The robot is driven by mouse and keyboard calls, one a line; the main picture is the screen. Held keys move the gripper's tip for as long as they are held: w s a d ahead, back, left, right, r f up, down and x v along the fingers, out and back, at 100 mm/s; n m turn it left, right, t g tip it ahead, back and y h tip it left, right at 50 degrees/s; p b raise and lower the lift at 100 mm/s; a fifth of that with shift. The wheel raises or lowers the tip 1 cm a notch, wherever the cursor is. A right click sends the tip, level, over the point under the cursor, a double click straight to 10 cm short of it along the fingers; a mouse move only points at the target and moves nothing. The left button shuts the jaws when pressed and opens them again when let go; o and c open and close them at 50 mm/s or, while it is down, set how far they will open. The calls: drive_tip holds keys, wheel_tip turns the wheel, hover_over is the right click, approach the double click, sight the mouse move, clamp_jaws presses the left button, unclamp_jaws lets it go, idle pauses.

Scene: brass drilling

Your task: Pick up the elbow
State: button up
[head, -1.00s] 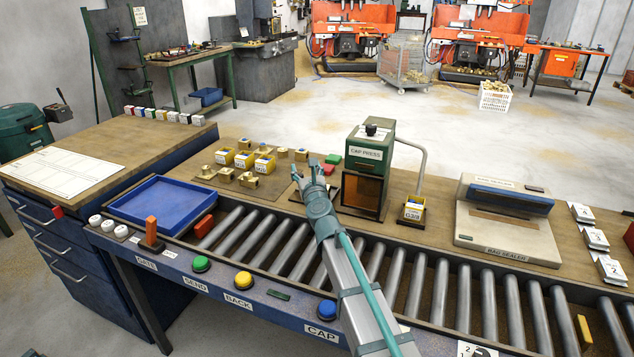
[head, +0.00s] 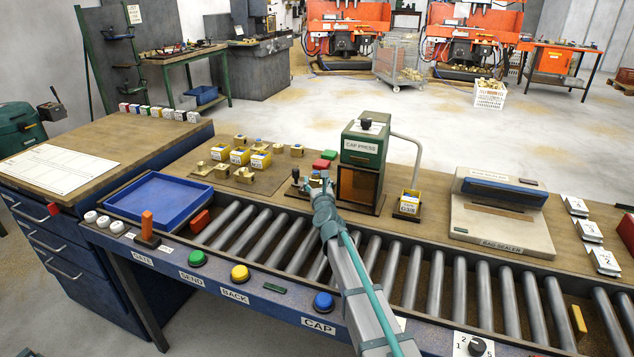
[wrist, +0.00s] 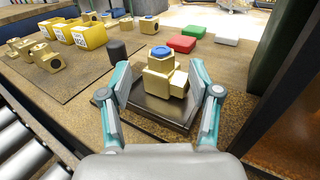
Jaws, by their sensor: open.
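A brass fitting with a blue cap on top (wrist: 160,72), which looks like the elbow, sits on a dark square plate (wrist: 152,107) in the wrist view. My gripper (wrist: 157,78) is open, with one teal-sided finger on each side of the fitting. I cannot tell whether either finger touches it. In the head view my gripper (head: 318,182) is low over the bench, left of the green cap press (head: 363,150). There my fingers largely hide the fitting.
Several brass fittings (wrist: 45,60) and yellow boxes (wrist: 88,35) stand on a mat to the left. A dark cylinder (wrist: 117,49) stands close by the left finger. Red (wrist: 182,43), green (wrist: 194,32) and white (wrist: 227,39) blocks lie behind. The press stands close on the right.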

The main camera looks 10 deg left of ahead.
sight(317, 176)
drive_tip(key=x, duration=0.4)
drive_tip(key=shift+w+r, duration=0.1)
drive_tip(key=shift+w, duration=0.2)
clamp_jaws()
